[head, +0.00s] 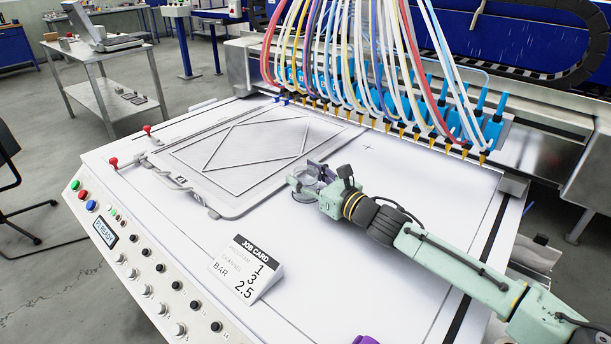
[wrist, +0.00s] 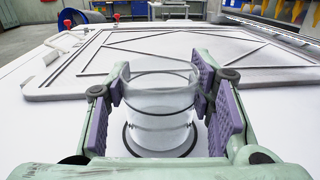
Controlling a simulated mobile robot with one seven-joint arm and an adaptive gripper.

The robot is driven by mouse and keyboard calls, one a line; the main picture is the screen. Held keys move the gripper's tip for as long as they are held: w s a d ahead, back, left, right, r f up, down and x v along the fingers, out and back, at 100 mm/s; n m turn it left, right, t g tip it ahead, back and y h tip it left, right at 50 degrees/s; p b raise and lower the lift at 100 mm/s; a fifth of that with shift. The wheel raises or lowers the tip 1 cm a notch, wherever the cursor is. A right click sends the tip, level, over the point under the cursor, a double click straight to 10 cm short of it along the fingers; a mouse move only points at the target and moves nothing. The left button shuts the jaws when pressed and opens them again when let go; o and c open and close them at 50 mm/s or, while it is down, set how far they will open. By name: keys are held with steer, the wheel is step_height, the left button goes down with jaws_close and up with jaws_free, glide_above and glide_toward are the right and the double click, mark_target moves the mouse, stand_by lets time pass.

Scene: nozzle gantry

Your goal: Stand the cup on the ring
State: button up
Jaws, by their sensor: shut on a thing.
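The cup is a clear glass (wrist: 160,105), upright between the purple pads of my gripper (wrist: 162,92), which is shut on it. In the head view the cup (head: 303,192) is small and partly hidden by my gripper (head: 309,180), over the white table right of the grey framed plate. A dark ring (wrist: 194,140) shows on the white surface around and below the cup's base in the wrist view. The cup looks roughly over the ring; I cannot tell whether its base touches the surface. The ring is not clear in the head view.
The grey framed plate (head: 240,150) lies close to the cup. A row of nozzles with coloured hoses (head: 380,70) hangs behind. A job card (head: 245,268) stands in front, and a purple thing (head: 365,340) shows at the bottom edge. White table (head: 440,185) is free to the right.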

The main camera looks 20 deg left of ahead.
steer(key=o, duration=1)
steer(key=shift+f, duration=0.1)
steer(key=shift+o, duration=0.2)
steer(key=shift+r, duration=0.2)
steer(key=b+v, duration=0.4)
steer(key=v, duration=0.7)
steer(key=shift+d+f, duration=0.1)
steer(key=shift+s+d, duration=0.3)
steer(key=shift+d, duration=0.05)
